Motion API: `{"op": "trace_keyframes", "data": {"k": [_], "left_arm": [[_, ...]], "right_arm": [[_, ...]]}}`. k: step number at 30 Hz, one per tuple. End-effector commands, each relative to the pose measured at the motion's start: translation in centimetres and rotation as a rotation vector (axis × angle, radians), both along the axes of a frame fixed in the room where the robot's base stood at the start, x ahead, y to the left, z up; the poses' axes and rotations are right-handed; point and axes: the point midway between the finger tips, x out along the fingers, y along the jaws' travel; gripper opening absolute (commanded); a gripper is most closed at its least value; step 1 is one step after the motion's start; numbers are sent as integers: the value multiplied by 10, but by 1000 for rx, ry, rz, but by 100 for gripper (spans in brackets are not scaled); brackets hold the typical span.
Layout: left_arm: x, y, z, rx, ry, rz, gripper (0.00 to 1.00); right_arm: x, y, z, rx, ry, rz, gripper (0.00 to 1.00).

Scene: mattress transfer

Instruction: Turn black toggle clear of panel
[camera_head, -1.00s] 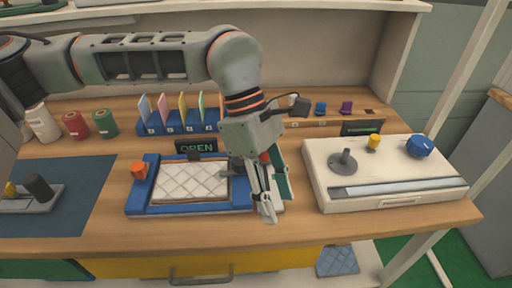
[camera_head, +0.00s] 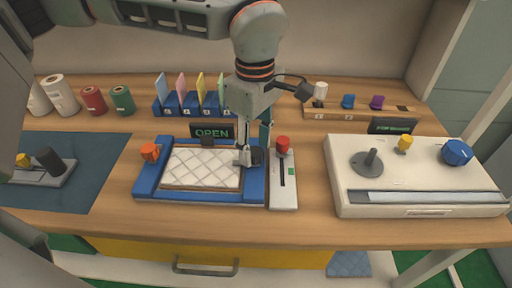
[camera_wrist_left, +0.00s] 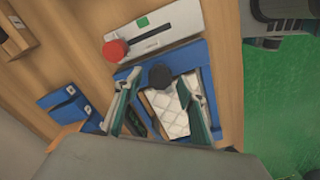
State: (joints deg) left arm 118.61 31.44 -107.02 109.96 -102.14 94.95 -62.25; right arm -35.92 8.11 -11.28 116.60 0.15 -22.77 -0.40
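The black toggle (camera_head: 258,157) stands at the right side of the blue frame (camera_head: 213,197). It shows as a dark round knob (camera_wrist_left: 161,76) in the left wrist view. The white quilted panel (camera_head: 203,170) lies in the frame, its right edge beside the toggle. My left gripper (camera_head: 254,147) is low over the toggle and hides part of it. In the left wrist view my left gripper (camera_wrist_left: 158,82) has its fingers spread, one on each side of the knob. Contact cannot be told. My right gripper is out of view.
A slider with a red knob (camera_head: 283,144) stands close right of the frame. An orange knob (camera_head: 150,152) is at its left corner and an OPEN sign (camera_head: 211,132) behind. A white console (camera_head: 420,200) is further right. Colored cards in blue holders (camera_head: 179,103) stand behind.

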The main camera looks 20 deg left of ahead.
Motion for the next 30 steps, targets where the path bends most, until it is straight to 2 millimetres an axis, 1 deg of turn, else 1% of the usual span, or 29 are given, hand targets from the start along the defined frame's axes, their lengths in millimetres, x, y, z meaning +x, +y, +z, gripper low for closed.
{"op": "trace_keyframes", "data": {"k": [1, 4, 12, 13, 14, 15, 17, 25, 30], "left_arm": [[0, 0, -5, 1, 2, 0, 40], [0, 0, -10, 0, 1, -1, 40], [0, 0, -11, -1, -1, 0, 40], [0, 0, -11, -1, -1, 0, 35], [0, 0, -11, -1, -1, 0, 27], [0, 0, -11, -1, -1, 0, 16], [0, 0, -11, -1, -1, 0, 1], [0, 0, -10, -1, -1, 10, 2], [-1, 0, -9, -1, 0, 58, 2]], "right_arm": [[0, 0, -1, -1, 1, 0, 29], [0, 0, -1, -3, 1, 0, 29], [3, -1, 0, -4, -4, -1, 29], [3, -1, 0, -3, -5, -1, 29], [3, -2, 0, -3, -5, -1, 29], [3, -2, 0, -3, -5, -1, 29], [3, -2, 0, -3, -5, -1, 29], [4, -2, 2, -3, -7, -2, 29], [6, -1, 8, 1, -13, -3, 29]]}}
